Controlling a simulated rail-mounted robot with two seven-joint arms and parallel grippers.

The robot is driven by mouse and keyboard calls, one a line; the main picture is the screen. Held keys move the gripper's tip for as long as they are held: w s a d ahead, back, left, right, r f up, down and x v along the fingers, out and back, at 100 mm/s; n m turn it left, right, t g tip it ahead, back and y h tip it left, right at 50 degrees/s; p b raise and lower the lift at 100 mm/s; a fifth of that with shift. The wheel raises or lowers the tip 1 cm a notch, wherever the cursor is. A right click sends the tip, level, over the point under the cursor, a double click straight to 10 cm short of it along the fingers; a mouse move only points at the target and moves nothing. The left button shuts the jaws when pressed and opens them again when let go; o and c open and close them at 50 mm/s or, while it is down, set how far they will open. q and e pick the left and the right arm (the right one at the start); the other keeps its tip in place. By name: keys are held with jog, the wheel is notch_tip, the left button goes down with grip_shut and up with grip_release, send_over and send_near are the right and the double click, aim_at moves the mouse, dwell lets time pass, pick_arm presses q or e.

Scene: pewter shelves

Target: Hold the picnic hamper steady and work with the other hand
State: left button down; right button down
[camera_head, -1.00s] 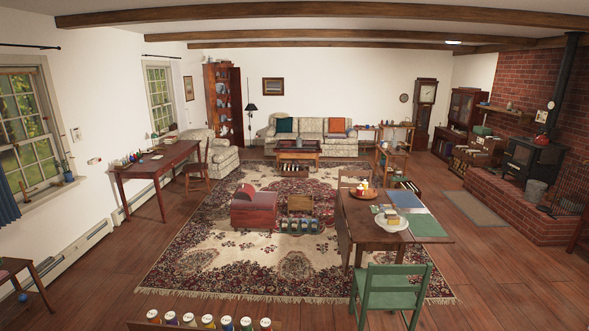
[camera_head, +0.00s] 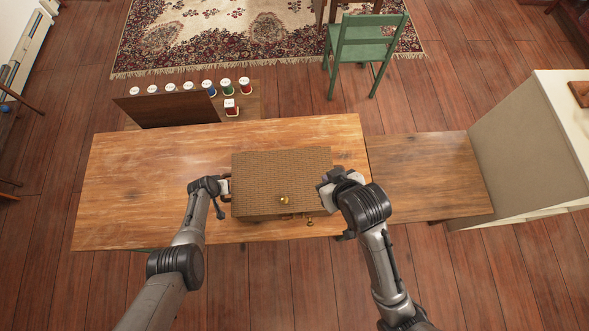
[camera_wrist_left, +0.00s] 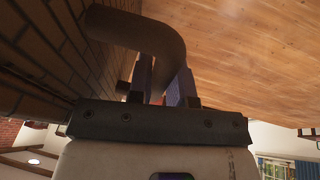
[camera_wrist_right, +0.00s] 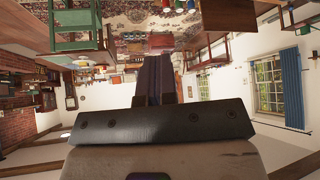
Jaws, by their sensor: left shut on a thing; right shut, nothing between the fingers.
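The brown wicker picnic hamper (camera_head: 280,175) sits on the wooden table, lid down, with a brass knob (camera_head: 284,199) and brass latch fittings (camera_head: 309,222) toward its front. My left gripper (camera_head: 225,189) is at the hamper's left side. The left wrist view shows its fingers (camera_wrist_left: 160,82) shut on a thick curved brown handle (camera_wrist_left: 150,28) beside the woven wall (camera_wrist_left: 45,45). My right gripper (camera_head: 328,185) is at the hamper's right edge. In the right wrist view its fingers (camera_wrist_right: 154,75) are together with nothing between them. I cannot tell whether it touches the hamper.
The table (camera_head: 130,190) is bare left of the hamper. A lower wooden surface (camera_head: 425,170) adjoins on the right, beside a pale cabinet (camera_head: 530,140). A green chair (camera_head: 367,45) stands farther off.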

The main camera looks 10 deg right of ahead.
jog(key=w+a+f+n+g, duration=0.2)
jog(key=a+f, duration=0.2)
jog(key=a, duration=0.3)
jog(key=w+a+f+n+g, duration=0.1)
jog(key=w+a+f+n, duration=0.15)
jog(key=a, duration=0.45)
jog(key=s+d+f+n+g+h, duration=0.1)
jog(key=s+f+n+g+h, duration=0.3)
jog(key=s+f+n, duration=0.4)
jog(key=shift+s+f+n+h, duration=0.15)
jog(key=shift+f+n+h, duration=0.55)
jog(key=shift+f, duration=2.9)
